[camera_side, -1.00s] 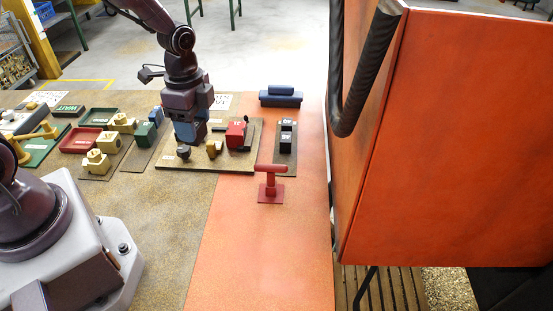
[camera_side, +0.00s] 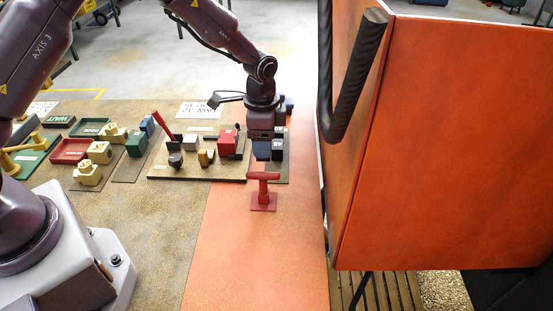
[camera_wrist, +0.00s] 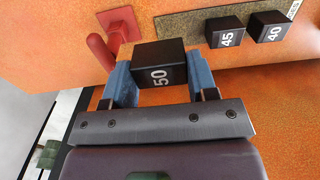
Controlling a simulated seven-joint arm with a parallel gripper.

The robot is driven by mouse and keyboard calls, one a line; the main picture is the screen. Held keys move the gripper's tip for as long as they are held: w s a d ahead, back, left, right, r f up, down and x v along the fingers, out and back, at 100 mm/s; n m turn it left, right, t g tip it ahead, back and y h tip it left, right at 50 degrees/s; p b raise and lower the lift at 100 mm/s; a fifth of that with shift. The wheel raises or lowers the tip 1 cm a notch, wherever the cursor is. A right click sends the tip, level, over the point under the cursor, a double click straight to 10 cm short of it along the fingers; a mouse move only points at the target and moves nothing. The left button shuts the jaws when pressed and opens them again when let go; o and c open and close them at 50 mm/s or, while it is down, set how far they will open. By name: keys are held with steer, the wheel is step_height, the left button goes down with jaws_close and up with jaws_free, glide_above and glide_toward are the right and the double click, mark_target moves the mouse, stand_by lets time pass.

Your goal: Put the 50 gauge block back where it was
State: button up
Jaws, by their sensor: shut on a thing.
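My gripper (camera_wrist: 158,82) has its two blue fingers shut on the black 50 gauge block (camera_wrist: 160,62), whose white number shows in the wrist view. In the side view my gripper (camera_side: 264,156) hangs over the near end of the gauge block board, just behind the red T-handle; the 50 block cannot be made out there. The brown board (camera_wrist: 190,22) carries the black 45 block (camera_wrist: 225,32) and 40 block (camera_wrist: 268,26) in a row. The held block appears beside the 45 block, at the board's left end in the wrist view. I cannot tell whether it touches the board.
The red T-handle (camera_side: 263,196) stands close in front of my gripper; it also shows in the wrist view (camera_wrist: 118,26). Left is a fixture plate (camera_side: 190,172) with a red block (camera_side: 227,143). A large orange panel (camera_side: 440,150) stands at right. The front table is clear.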

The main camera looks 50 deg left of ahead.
steer(key=w+f, duration=0.1)
steer(key=f, duration=0.1)
steer(key=w+f, duration=0.2)
steer(key=shift+w+d+f, duration=0.1)
steer(key=shift+w+f, duration=0.3)
steer(key=shift+f, duration=1.45)
steer(key=shift+f, duration=0.2)
steer(key=o, duration=1)
steer(key=shift+o, duration=0.2)
step_height(320, 180, up, 13)
steer(key=shift+f, duration=0.2)
